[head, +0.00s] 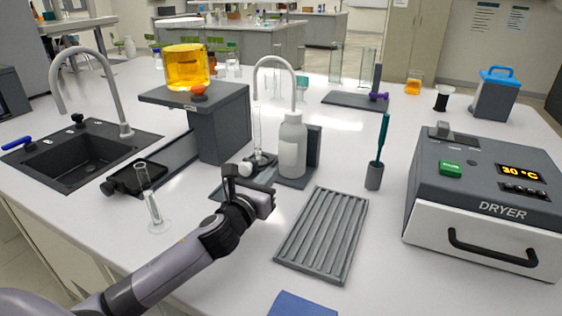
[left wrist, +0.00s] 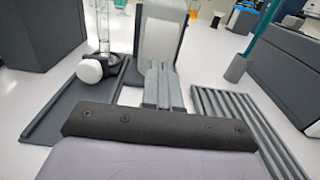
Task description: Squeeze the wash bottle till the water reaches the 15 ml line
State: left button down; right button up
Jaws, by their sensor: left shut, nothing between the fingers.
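The white wash bottle (head: 292,150) stands upright on a dark base plate. Its bent spout (head: 274,60) arches left, and its tip hangs above a slim clear cylinder (head: 257,130). The cylinder stands upright in a dark holder with a white ball-like knob (head: 245,169). Its water level and marks are too small to read. My left gripper (head: 268,188) is shut and empty, in front of the bottle. In the left wrist view its fingers (left wrist: 160,72) point at the lower bottle (left wrist: 161,38); whether they touch is unclear. My right gripper is out of view.
A grey ridged tray (head: 322,235) lies right of my left gripper. Another clear cylinder (head: 153,200) stands at left, near the sink (head: 70,160). A raised stand (head: 220,125) bears a yellow-filled vessel (head: 186,68). A brush holder (head: 374,176) and the dryer (head: 485,200) are at right.

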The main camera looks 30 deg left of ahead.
aim_at(286, 156)
pick_arm(q)
jog(key=shift+w+a, duration=0.15)
jog(key=shift+w, duration=3.35)
jog(key=shift+w, duration=0.1)
